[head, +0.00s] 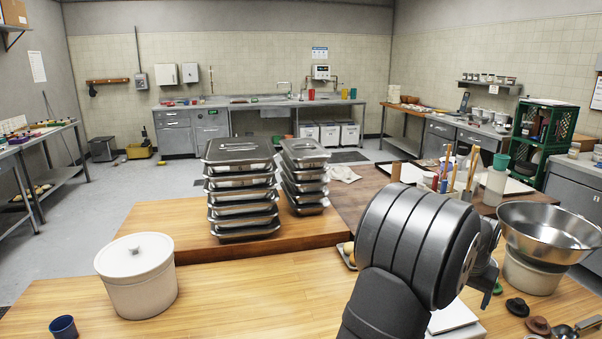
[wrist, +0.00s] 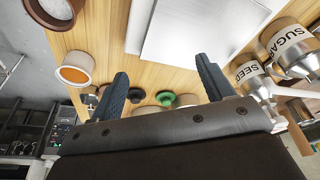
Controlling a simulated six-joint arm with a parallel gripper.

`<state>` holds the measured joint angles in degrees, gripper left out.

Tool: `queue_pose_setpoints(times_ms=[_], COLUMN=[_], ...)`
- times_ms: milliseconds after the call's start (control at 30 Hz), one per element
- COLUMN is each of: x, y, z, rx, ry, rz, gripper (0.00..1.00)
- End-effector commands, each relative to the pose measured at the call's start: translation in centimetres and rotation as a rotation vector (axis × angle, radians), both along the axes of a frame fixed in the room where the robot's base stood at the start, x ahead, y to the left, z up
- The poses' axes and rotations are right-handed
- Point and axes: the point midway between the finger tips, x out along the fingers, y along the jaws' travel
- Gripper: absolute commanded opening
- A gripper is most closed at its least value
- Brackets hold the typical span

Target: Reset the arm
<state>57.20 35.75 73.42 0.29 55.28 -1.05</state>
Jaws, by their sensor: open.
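My gripper (wrist: 162,67) shows in the wrist view with its two dark blue-grey fingers spread apart and nothing between them. In the head view my arm fills the lower right, and my gripper is mostly hidden behind it, close to the steel bowl (head: 550,230). The fingers appear above the wooden worktop (head: 240,292); I cannot tell the exact height.
A white lidded crock (head: 138,275) and blue cup (head: 63,327) stand at left. Stacked steel pans (head: 240,185) stand behind. Small dark lids (head: 517,306) lie below the bowl. The wrist view shows seed (wrist: 250,75) and sugar (wrist: 290,48) canisters. The worktop's front middle is clear.

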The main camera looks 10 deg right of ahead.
Motion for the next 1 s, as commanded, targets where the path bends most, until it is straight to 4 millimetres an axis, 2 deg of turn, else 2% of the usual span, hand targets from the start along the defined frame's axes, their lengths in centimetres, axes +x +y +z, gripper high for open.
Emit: queue_pose_setpoints(times_ms=[100, 233, 400, 733, 867, 1000], x=[2.0, 3.5, 3.7, 3.7, 3.7, 3.7], y=[0.3, 0.4, 0.4, 0.4, 0.4, 0.4], z=[-1.2, -2.1, -3.4, -3.7, -3.7, -3.7], rx=[0.001, 0.001, 0.001, -0.001, -0.001, -0.001], ry=[0.002, 0.0, 0.001, 0.0, 0.0, 0.001], rz=[0.003, 0.001, 0.0, 0.0, 0.0, 0.0], gripper=[0.74, 0.74, 0.74, 0.74, 0.99, 1.0])
